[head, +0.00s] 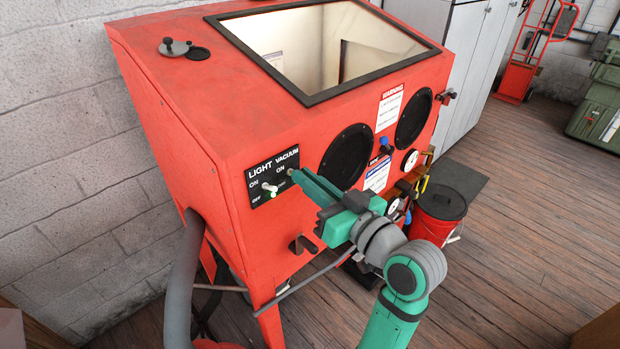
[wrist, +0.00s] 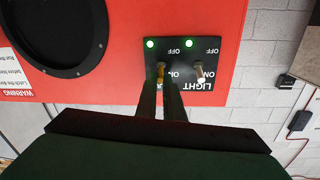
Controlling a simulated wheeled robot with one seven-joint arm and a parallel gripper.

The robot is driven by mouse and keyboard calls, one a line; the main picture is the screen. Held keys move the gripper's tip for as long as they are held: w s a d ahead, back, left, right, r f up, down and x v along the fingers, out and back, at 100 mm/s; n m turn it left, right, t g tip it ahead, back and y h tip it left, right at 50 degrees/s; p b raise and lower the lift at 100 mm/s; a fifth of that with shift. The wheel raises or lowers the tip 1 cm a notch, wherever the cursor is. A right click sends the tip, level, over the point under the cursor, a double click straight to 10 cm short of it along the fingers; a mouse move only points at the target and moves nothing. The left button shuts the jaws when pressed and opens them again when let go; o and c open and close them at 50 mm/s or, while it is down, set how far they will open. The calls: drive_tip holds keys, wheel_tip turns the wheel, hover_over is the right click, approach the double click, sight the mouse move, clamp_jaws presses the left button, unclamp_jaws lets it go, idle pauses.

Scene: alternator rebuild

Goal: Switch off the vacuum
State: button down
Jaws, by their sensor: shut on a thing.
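The black switch panel (head: 271,178) is on the left of the red cabinet's front. It has LIGHT and VACUUM labels, with ON above OFF in the head view. In the wrist view the panel (wrist: 185,62) appears upside down. My gripper (head: 293,174) is at the VACUUM side. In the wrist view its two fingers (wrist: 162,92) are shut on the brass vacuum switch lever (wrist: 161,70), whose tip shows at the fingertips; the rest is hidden. The lever seems to lie on the ON side. A green lamp (wrist: 150,44) is lit near it.
The light switch lever (wrist: 200,72) stands close beside my fingers, with another lit green lamp (wrist: 189,43). The red cabinet (head: 180,90) has round black glove ports (head: 346,157). A grey hose (head: 182,280) hangs at the left. A red bucket (head: 438,215) stands at the right.

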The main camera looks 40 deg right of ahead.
drive_tip(key=shift+f, duration=0.3)
drive_tip(key=shift+w+f+m+t+h, duration=0.2)
drive_tip(key=shift+f+t, duration=0.55)
drive_tip(key=shift+t, duration=0.8)
drive_tip(key=shift+w+f+m+t+h, duration=0.15)
drive_tip(key=shift+f+m+t, duration=0.2)
drive_tip(key=shift+f+t, duration=0.8)
drive_tip(key=shift+w+f+m+t+h, duration=0.15)
drive_tip(key=shift+f+m+t, duration=0.15)
drive_tip(key=shift+t, duration=1.6)
drive_tip(key=shift+s, duration=0.1)
drive_tip(key=shift+s+f, duration=0.1)
